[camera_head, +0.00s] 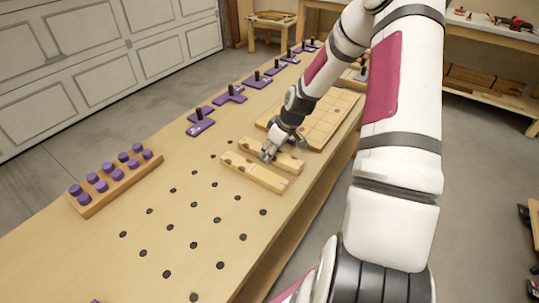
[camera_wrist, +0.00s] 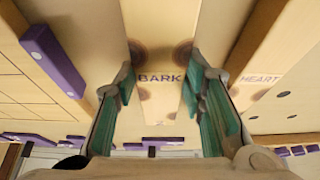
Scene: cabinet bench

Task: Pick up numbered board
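My gripper (camera_head: 270,152) is over the rear of two narrow wooden boards on the bench. In the wrist view its two green-padded fingers (camera_wrist: 160,100) are spread apart, one on each side of the board marked BARK (camera_wrist: 160,98). I cannot tell whether they touch it. This board also shows in the head view (camera_head: 289,163), partly hidden by the gripper. The front board (camera_head: 255,172) appears in the wrist view as the one marked HEART (camera_wrist: 258,88). A wide board with grid lines (camera_head: 320,125) lies behind them. I can read no numbers on any board.
A wooden block with several purple pegs (camera_head: 115,178) stands at the left. Purple pieces with dark posts (camera_head: 230,95) line the bench's far edge. Dark round spots (camera_head: 195,205) dot the bare front part of the bench (camera_head: 90,255).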

